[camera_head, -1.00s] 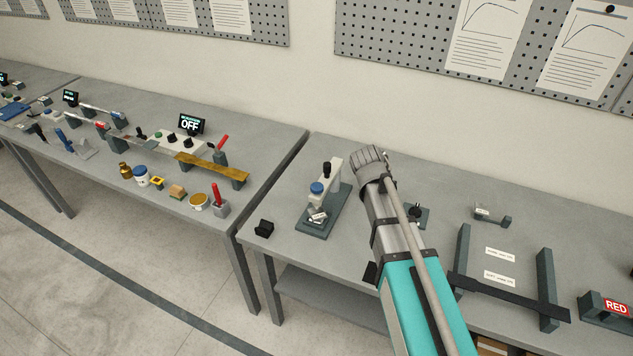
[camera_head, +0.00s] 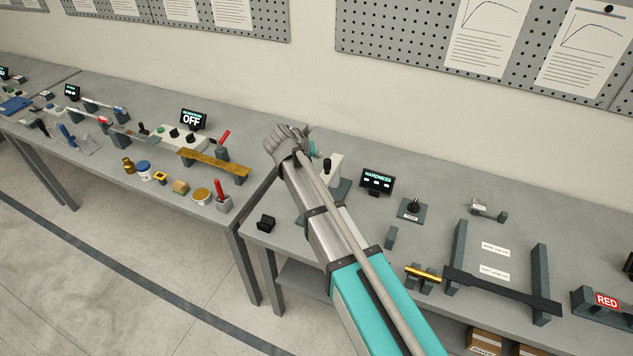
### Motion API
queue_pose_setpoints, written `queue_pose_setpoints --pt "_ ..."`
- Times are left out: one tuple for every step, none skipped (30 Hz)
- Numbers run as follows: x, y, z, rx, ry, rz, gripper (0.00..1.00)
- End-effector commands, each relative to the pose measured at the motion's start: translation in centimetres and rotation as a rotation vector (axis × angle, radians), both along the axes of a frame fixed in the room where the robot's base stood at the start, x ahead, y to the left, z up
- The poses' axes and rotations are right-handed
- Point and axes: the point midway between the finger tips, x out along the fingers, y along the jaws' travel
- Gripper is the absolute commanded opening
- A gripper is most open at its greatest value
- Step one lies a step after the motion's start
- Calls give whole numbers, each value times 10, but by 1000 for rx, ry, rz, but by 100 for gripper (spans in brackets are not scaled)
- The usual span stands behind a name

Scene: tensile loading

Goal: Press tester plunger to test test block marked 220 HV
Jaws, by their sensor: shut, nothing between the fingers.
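The hardness tester stands at the left end of the right bench. Its white upper body (camera_head: 334,171) and part of its dark grey base (camera_head: 343,189) show beside my arm. A black knob (camera_head: 327,166) shows at its top. My arm covers the tester's front, so the blue plunger cap and the test block are hidden. My gripper's fingers do not show; the ribbed grey joint at the end of the visible arm is above and left of the tester. I cannot tell whether anything touches the plunger.
A display reading HARDNESS (camera_head: 377,181) stands right of the tester. A small black holder (camera_head: 266,223) sits near the bench's left front edge. A black-knobbed fixture (camera_head: 413,207), a brass rod (camera_head: 423,273) and a dark bar (camera_head: 500,292) lie farther right. The left bench is crowded.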

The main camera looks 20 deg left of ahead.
Motion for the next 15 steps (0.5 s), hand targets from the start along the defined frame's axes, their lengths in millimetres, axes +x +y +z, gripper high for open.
queue_pose_setpoints --pt "0 0 0 0 0 0 0" --pt "0 0 0 0 1 -1 0" --pt "0 0 0 0 1 -1 0" --pt "0 0 -1 0 1 -1 0" --pt "0 0 -1 0 1 -1 0" --pt "0 -1 -2 0 1 -1 0" --pt "0 -1 -2 0 1 -1 0" --pt "0 -1 -3 0 1 -1 0" --pt "0 -1 -5 0 1 -1 0" --pt "0 -1 -6 0 1 -1 0" --pt "0 -1 -7 0 1 -1 0" --pt "0 -1 -10 0 1 -1 0" --pt "0 -1 -11 0 1 -1 0" --pt "0 -1 -13 0 1 -1 0" --pt "0 -1 -16 0 1 -1 0"
